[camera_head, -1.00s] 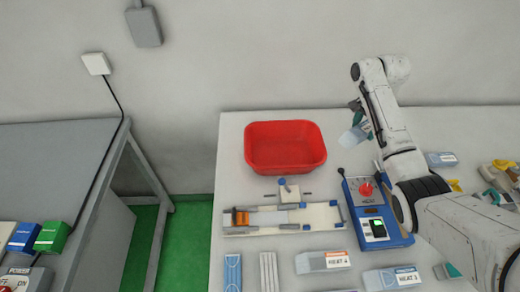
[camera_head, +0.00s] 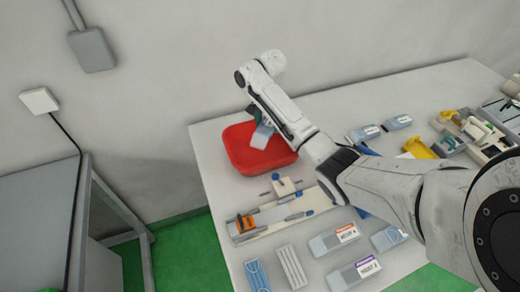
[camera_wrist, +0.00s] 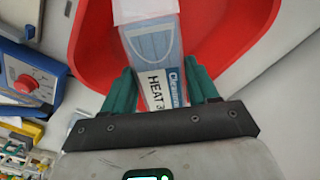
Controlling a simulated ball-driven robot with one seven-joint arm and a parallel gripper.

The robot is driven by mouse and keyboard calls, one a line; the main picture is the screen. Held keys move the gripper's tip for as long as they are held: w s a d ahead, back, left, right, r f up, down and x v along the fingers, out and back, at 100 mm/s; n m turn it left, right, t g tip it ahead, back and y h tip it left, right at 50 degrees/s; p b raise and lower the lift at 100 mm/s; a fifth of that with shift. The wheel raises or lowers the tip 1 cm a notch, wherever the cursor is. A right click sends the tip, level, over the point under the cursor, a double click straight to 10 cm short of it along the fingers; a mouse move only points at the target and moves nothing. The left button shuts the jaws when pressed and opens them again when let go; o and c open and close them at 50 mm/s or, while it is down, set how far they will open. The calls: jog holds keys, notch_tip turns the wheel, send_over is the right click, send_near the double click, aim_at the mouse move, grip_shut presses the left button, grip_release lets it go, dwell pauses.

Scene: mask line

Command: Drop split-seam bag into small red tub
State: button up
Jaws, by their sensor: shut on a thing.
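My gripper (camera_wrist: 163,95) is shut on a clear bag (camera_wrist: 152,55) with a pale blue mask inside and a label reading "HEAT 3". Its green fingers press on both sides of the bag. In the head view the bag (camera_head: 262,136) hangs from my gripper (camera_head: 256,116) over the red tub (camera_head: 243,157). In the wrist view the red tub (camera_wrist: 235,40) spreads behind and below the bag. The bag is apart from the tub's floor, as far as I can tell. I cannot make out a split seam.
A blue device with a red knob (camera_wrist: 27,84) stands beside the tub. A slide fixture with an orange block (camera_head: 246,223) lies in front of the tub. Several bags, including one marked HEAT 4 (camera_head: 334,239), lie on the white table (camera_head: 215,185). A wall stands behind.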

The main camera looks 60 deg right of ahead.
jog(key=shift+f, duration=1.9)
jog(key=o, duration=1.1)
jog(key=shift+r, duration=0.1)
notch_tip(320, 180, up, 8)
jog(key=shift+w+d+r, duration=0.1)
jog(key=shift+d+r, duration=0.05)
jog(key=shift+r, duration=0.3)
jog(key=shift+w+d+r, duration=0.1)
jog(key=shift+r, duration=0.35)
jog(key=shift+s+a+r, duration=0.1)
jog(key=shift+r, duration=0.2)
jog(key=shift+s+r, duration=0.1)
